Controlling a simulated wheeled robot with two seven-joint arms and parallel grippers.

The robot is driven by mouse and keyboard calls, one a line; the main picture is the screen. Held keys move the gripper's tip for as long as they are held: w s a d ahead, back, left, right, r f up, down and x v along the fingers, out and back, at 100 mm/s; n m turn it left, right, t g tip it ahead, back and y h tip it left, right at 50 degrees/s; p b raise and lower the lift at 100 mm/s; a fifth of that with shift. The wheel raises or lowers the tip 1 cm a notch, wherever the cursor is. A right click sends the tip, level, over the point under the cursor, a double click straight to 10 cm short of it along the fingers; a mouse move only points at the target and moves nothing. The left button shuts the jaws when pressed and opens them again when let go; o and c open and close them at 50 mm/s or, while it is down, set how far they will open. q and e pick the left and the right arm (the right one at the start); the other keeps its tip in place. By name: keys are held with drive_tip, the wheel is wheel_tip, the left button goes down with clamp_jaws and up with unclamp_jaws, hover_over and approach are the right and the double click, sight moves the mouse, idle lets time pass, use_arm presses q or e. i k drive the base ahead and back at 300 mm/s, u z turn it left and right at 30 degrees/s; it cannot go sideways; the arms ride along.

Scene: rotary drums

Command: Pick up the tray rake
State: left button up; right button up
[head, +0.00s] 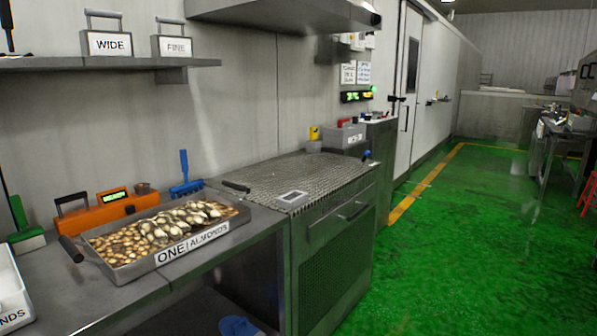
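A blue tool (186,187) with an upright handle and a wide, toothed-looking head stands at the back of the steel bench, near the wall; it looks like the tray rake. In front of it is a metal tray (136,267) labelled "ONE | ALMONDS", full of nuts, with a dark handle at each end. The tray's back edge is close to the blue tool's foot; I cannot tell whether they touch. Neither of my grippers is in view.
An orange device (110,211) with a lit display sits behind the tray. A white bin (10,290) is at the lower left. A mesh-topped machine (290,178) adjoins the bench on the right. A wall shelf (60,63) holds "WIDE" and "FINE" plates.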

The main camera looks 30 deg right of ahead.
sight(188, 188)
drive_tip(key=z, duration=0.3)
drive_tip(key=k, duration=0.6)
drive_tip(key=z, duration=0.95)
drive_tip(key=i, duration=0.9)
drive_tip(key=z, duration=0.4)
drive_tip(key=i, duration=1)
drive_tip(key=u, duration=0.5)
